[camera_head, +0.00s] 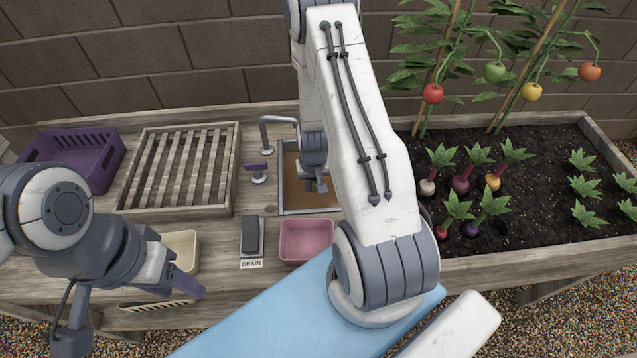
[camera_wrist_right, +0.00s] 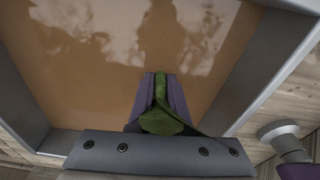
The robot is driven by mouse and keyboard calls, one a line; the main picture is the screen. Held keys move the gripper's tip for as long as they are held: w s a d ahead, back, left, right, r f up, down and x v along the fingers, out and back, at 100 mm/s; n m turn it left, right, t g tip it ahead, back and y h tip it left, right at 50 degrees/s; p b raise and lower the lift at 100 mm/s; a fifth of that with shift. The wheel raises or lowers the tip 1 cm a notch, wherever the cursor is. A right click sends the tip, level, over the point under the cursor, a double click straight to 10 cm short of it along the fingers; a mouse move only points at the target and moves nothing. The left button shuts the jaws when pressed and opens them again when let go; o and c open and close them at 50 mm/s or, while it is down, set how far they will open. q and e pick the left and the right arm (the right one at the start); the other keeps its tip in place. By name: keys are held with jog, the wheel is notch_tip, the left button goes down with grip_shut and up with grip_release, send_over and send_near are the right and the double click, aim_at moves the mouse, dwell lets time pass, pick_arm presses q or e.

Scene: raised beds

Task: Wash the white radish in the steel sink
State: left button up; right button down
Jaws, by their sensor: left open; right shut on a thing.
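The steel sink (camera_head: 283,190) holds murky brown water, which fills much of the right wrist view. My right gripper (camera_head: 318,184) is down in the sink; in the right wrist view (camera_wrist_right: 160,105) its purple fingers are shut on a green leafy top (camera_wrist_right: 161,120). Any root below it is hidden, so I cannot tell whether it is the white radish. A pale, whitish root (camera_head: 427,188) with leaves stands in the soil bed. My left gripper (camera_head: 185,282) is open and empty over the front of the counter, at the left. The tap (camera_head: 277,121) stands at the sink's back left.
A purple tap handle (camera_head: 257,167) and a drain pedal (camera_head: 251,236) are left of the sink. A pink tray (camera_head: 306,240), cream tray (camera_head: 183,250), slatted rack (camera_head: 180,170) and purple crate (camera_head: 75,155) share the counter. The planted bed (camera_head: 540,235) is at the right.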

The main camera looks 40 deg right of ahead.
dwell(0.3)
jog(key=shift+s+d+f+b, duration=0.1)
jog(key=shift+d+b, duration=0.1)
jog(key=shift+b, duration=0.1)
jog(key=shift+s+d+b, duration=0.55)
jog(key=shift+d+b, duration=0.15)
jog(key=shift+d, duration=0.15)
jog(key=s+d+p, duration=0.2)
jog(key=s+d, duration=0.2)
jog(key=d, duration=0.2)
jog(key=shift+d+p, duration=0.2)
jog(key=shift+p, duration=0.15)
